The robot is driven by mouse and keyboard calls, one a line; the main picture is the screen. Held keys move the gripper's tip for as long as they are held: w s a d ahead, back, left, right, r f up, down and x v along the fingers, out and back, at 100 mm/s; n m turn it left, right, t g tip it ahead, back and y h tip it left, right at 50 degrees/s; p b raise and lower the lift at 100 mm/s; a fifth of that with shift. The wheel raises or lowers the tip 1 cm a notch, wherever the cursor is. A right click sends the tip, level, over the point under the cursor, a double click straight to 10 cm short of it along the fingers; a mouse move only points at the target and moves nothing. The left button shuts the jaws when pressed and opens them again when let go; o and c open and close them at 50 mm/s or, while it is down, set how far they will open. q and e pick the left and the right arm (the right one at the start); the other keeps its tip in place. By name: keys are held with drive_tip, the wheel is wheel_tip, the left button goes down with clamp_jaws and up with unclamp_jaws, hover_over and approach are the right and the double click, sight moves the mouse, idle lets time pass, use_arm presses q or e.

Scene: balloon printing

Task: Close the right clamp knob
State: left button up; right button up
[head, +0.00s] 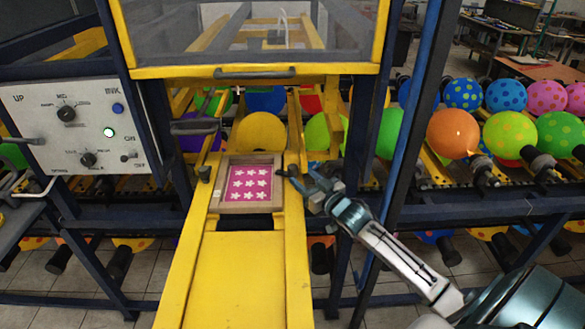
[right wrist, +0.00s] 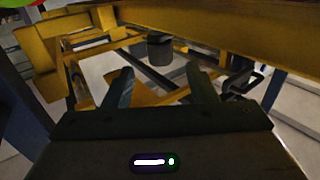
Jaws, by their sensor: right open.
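The right clamp knob (head: 293,171) is a small black knob on the yellow rail, beside the right edge of the framed pink screen (head: 248,183) with white flowers. In the right wrist view a dark cylindrical knob (right wrist: 160,47) stands ahead of my gripper, roughly centred between the finger directions. My right gripper (head: 305,180) comes in from the right, close to the clamp knob. In the wrist view its two fingers (right wrist: 159,70) are apart, with nothing held between them. Whether they touch the knob is unclear. My left gripper does not show.
A matching left clamp knob (head: 205,174) sits across the frame. A control panel (head: 80,125) with a lit green button stands at the left. A yellow hood (head: 250,72) hangs above. Blue posts and racks of coloured balloons (head: 453,134) flank the right arm.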

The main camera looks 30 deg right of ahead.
sight(292, 166)
drive_tip(key=shift+w+a+b, duration=0.2)
drive_tip(key=shift+w+b, duration=0.55)
drive_tip(key=shift+w, duration=2.6)
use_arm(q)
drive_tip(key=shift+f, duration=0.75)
